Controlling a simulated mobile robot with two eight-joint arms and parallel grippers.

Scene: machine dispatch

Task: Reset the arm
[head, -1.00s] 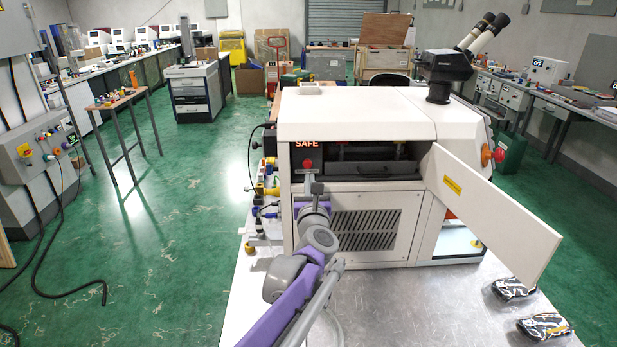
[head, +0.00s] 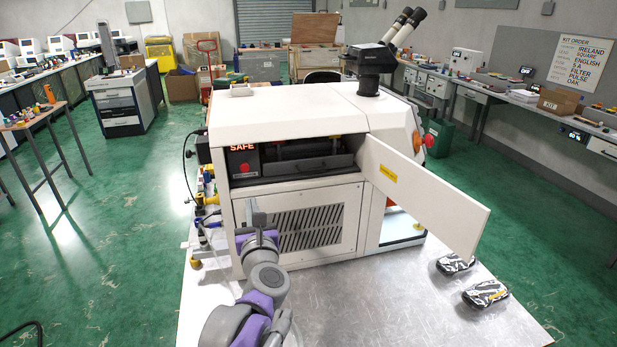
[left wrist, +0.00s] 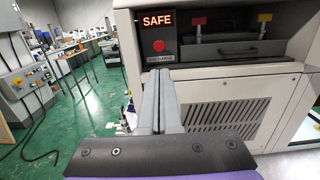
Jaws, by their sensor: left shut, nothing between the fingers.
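My left gripper (head: 256,212) is in front of the white machine's (head: 265,118) lower left front, below the open bay. In the left wrist view its two grey fingers (left wrist: 158,98) are together, with nothing between them. The red button (left wrist: 158,46) on the dark panel sits beyond the fingertips, under a lit SAFE sign (left wrist: 157,21). The fingers look apart from the button. The bay holds a dark drawer (head: 309,167), and its white door (head: 420,196) stands open to the right. My right gripper is in neither view.
The machine stands on a metal table (head: 370,300). Two patterned pouches, one here (head: 485,294), lie at the table's right. Cables and fittings crowd the machine's left side. Green floor is open to the left.

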